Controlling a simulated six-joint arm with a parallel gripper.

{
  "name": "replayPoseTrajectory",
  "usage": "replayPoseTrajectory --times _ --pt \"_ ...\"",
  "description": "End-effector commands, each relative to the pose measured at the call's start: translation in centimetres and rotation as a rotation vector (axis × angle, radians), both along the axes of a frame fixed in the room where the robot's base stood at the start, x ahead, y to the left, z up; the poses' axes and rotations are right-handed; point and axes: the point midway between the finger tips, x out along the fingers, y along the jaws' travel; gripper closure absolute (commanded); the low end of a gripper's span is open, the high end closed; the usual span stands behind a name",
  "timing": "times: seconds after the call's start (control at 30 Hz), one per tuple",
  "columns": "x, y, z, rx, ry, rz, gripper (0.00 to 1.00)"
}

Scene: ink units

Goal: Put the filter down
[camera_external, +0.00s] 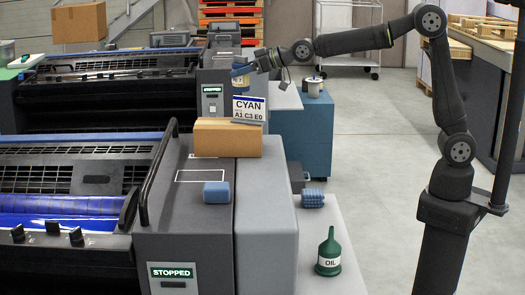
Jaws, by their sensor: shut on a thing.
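My gripper (264,61) is at the end of the arm, above the far end of the near grey press unit. It is shut on what appears to be the filter (241,71), a small thing with a blue top. A yellowish part shows just below the blue; I cannot tell whether it belongs to the filter or to a can behind. The CYAN card stands just below, and I cannot tell if anything touches it.
The CYAN card (249,108) stands at a cardboard box (227,138) on the near unit. A blue ribbed roll (312,198) and green oil can (329,252) are on the pale side surface (345,275). A can (314,87) stands on a blue cabinet (305,130).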

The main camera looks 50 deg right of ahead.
Motion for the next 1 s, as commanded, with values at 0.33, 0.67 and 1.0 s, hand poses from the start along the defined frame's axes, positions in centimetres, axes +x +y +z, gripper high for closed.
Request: replayPoseTrajectory --times 0.33,0.67,1.0 --pt "-7.5 12.5 9.8 -0.001 0.0 0.202 0.78" --pt "-10.6 24.2 0.8 -0.006 0.005 0.329 0.78" --pt "-12.5 28.5 -6.0 -0.003 0.002 0.377 0.78"
